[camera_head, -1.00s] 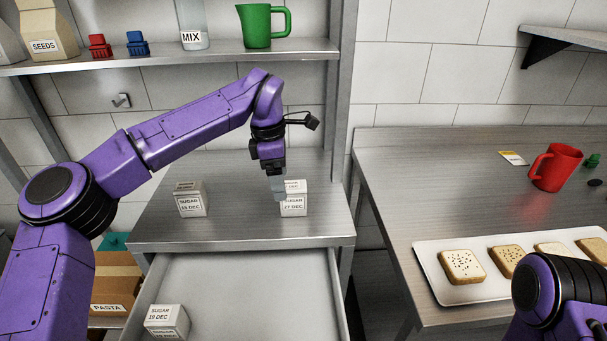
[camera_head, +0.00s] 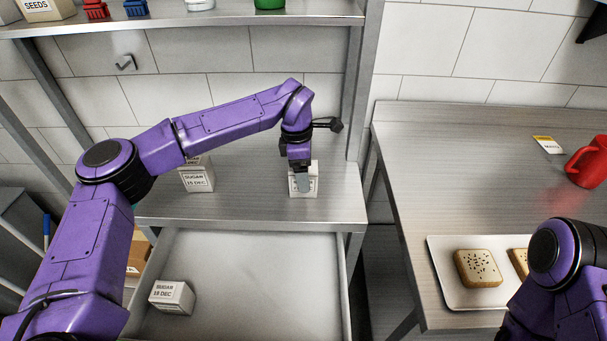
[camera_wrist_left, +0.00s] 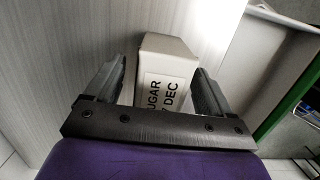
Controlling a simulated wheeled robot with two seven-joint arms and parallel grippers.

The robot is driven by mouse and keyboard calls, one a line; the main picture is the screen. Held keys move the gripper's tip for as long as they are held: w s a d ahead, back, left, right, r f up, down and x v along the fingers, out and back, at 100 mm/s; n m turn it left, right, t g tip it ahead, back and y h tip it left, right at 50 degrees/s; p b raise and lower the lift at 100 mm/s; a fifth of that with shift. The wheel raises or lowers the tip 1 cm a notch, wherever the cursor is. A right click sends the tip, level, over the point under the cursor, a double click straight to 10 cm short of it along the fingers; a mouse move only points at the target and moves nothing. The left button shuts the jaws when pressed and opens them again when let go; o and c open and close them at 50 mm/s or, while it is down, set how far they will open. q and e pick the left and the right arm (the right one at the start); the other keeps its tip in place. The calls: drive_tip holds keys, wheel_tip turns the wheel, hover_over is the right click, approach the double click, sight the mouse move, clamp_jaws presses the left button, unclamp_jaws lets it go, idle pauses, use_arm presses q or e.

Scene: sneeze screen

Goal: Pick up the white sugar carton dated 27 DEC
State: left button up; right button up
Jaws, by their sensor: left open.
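The white sugar carton dated 27 DEC (camera_head: 312,186) stands on the steel counter, partly hidden behind my left gripper (camera_head: 302,188) in the head view. In the left wrist view the carton (camera_wrist_left: 165,70) sits between the two spread fingers of the left gripper (camera_wrist_left: 160,82), its label partly readable as "UGAR" and "7 DEC". The fingers are open on either side of it, and I cannot tell whether either touches it. Of my right arm only a purple link shows at lower right; its gripper is out of view.
Another carton, SUGAR 15 DEC (camera_head: 198,178), stands to the left on the counter (camera_head: 245,208). SUGAR 19 DEC (camera_head: 171,297) lies in the open drawer (camera_head: 250,280) below. A shelf (camera_head: 200,22) runs above. At right, a table holds a toast tray (camera_head: 443,275) and red mug (camera_head: 588,163).

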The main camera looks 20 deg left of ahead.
use_arm(q)
drive_tip(key=shift+f, duration=0.25)
drive_tip(key=c, duration=1.2)
drive_tip(key=shift+r, duration=0.1)
drive_tip(key=shift+r+b, duration=0.2)
drive_tip(key=shift+b, duration=0.15)
drive_tip(key=r, duration=0.1)
drive_tip(key=r+b, duration=0.1)
drive_tip(key=r, duration=0.1)
drive_tip(key=shift+s+b, duration=0.25)
drive_tip(key=shift+b, duration=0.1)
drive_tip(key=s+r+b, duration=0.1)
drive_tip(key=s+r, duration=0.2)
drive_tip(key=s, duration=0.1)
drive_tip(key=s+r+b, duration=0.1)
drive_tip(key=s+r, duration=0.2)
drive_tip(key=s, duration=0.2)
drive_tip(key=s+r+b, duration=0.2)
drive_tip(key=s+r, duration=0.1)
drive_tip(key=s, duration=0.1)
drive_tip(key=shift+s+a+r, duration=0.25)
drive_tip(key=shift+s+a, duration=0.05)
drive_tip(key=shift+a, duration=0.05)
